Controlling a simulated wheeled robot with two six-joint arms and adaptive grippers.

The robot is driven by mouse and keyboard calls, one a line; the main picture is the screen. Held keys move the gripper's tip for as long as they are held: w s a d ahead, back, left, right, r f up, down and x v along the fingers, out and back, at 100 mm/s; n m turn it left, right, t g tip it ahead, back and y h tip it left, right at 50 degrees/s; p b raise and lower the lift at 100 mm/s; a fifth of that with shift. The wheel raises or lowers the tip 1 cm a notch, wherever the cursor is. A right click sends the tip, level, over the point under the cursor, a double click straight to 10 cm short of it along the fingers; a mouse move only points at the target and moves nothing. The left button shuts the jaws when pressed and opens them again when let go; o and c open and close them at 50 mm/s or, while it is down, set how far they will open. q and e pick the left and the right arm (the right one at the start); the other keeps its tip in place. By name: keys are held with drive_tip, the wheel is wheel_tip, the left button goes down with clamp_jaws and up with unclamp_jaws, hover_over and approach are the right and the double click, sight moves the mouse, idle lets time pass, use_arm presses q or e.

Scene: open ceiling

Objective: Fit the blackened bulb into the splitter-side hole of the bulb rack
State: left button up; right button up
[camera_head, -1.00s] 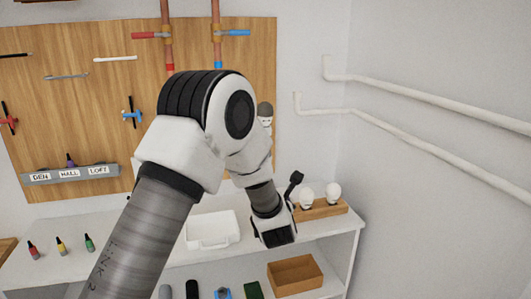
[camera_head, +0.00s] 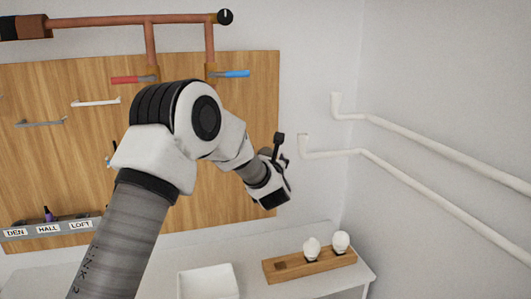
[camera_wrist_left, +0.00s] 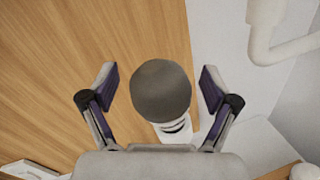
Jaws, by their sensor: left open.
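The blackened bulb (camera_wrist_left: 161,90) is a dark grey globe in the left wrist view, above a white ribbed fitting (camera_wrist_left: 176,128). It appears between the spread fingers of my left gripper (camera_wrist_left: 160,76), with a visible gap on each side. In the head view my left gripper (camera_head: 270,188) is raised in front of the board's right edge, and the bulb is hidden behind my arm. The wooden bulb rack (camera_head: 290,272) stands on the white shelf, with two white bulbs (camera_head: 312,249) (camera_head: 341,242) toward its right and a dark empty hole (camera_head: 280,266) at its left. My right gripper is out of view.
A white tray (camera_head: 208,282) sits on the shelf left of the rack. Copper pipes (camera_head: 120,20) with red and blue valve handles run above the wooden board (camera_head: 60,130). White pipes (camera_head: 420,125) cross the right wall. A labelled grey holder (camera_head: 50,231) is at left.

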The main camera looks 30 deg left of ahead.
use_arm(q)
drive_tip(key=shift+w+a+f, duration=0.25)
drive_tip(key=shift+w+a, duration=0.05)
drive_tip(key=shift+w, duration=0.1)
drive_tip(key=shift+d+r, duration=0.1)
drive_tip(key=shift+s+d+r, duration=0.5)
drive_tip(key=shift+s+d, duration=0.05)
drive_tip(key=shift+s, duration=0.05)
drive_tip(key=c, duration=1.3)
drive_tip(key=shift+w+a+f, duration=0.1)
drive_tip(key=shift+a+f, duration=0.05)
